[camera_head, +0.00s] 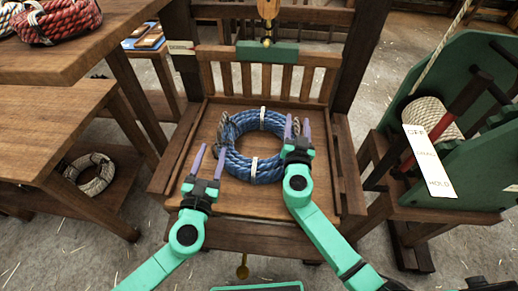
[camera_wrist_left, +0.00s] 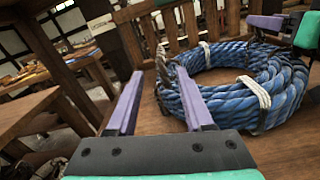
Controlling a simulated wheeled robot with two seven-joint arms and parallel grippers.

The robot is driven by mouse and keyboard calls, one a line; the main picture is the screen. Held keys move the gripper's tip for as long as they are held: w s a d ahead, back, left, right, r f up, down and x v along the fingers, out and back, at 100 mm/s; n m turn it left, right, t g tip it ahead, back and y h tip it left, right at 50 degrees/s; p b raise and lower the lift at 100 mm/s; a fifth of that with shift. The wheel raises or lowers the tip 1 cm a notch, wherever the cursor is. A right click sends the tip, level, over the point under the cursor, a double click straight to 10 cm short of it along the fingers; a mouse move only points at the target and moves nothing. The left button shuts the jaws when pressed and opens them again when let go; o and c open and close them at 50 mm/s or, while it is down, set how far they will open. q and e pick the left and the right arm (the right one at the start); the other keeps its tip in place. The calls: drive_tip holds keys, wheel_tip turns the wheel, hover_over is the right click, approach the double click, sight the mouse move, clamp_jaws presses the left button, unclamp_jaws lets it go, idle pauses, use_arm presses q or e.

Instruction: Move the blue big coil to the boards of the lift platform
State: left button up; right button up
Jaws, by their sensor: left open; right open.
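The blue big coil (camera_head: 233,163) lies flat on the boards of the lift platform (camera_head: 215,118), with white ties around it. It also shows in the left wrist view (camera_wrist_left: 222,99). My left gripper (camera_head: 209,160) is open and empty, just left of the coil; I cannot tell whether a finger touches it. In the left wrist view its purple fingers (camera_wrist_left: 158,100) stand apart with nothing between them. My right gripper (camera_head: 298,129) is open at the coil's right side and hides part of it. I cannot tell whether it touches the coil.
The platform has a slatted back (camera_head: 268,72) and low side rails. A wooden table (camera_head: 60,120) stands at the left, with a red coil (camera_head: 62,22) above and a pale coil (camera_head: 90,174) on a low shelf. A green reel stand (camera_head: 450,160) is at the right.

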use_arm(q)
drive_tip(key=shift+s+a, duration=0.2)
drive_tip(key=shift+s, duration=0.9)
use_arm(e)
drive_tip(key=s+a, duration=0.2)
drive_tip(key=s, duration=0.9)
drive_tip(key=shift+s, duration=0.4)
